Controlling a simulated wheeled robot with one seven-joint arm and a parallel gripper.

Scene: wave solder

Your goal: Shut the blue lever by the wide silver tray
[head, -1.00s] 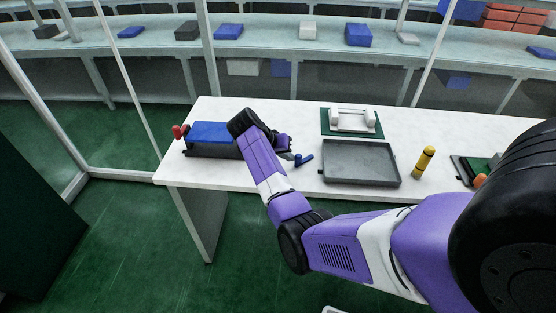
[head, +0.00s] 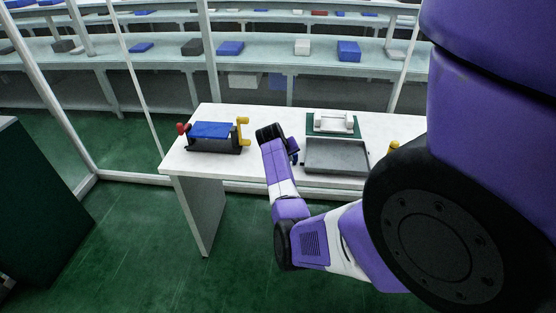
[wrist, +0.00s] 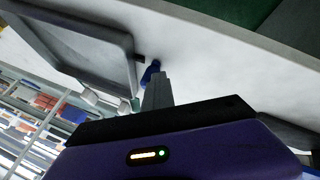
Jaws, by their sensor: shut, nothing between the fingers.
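The wide silver tray (head: 335,168) lies on the white table in the head view. It also fills the upper left of the wrist view (wrist: 127,52). The blue lever (wrist: 151,70) shows in the wrist view beside the tray's edge, near a small dark bracket. In the head view my gripper (head: 294,151) is just left of the tray.
A black fixture with a blue top (head: 212,130), a yellow handle (head: 243,132) and red knobs (head: 182,129) stands at the table's left. A green board with a white part (head: 333,122) lies behind the tray. A yellow knob (head: 394,146) is partly hidden at the right.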

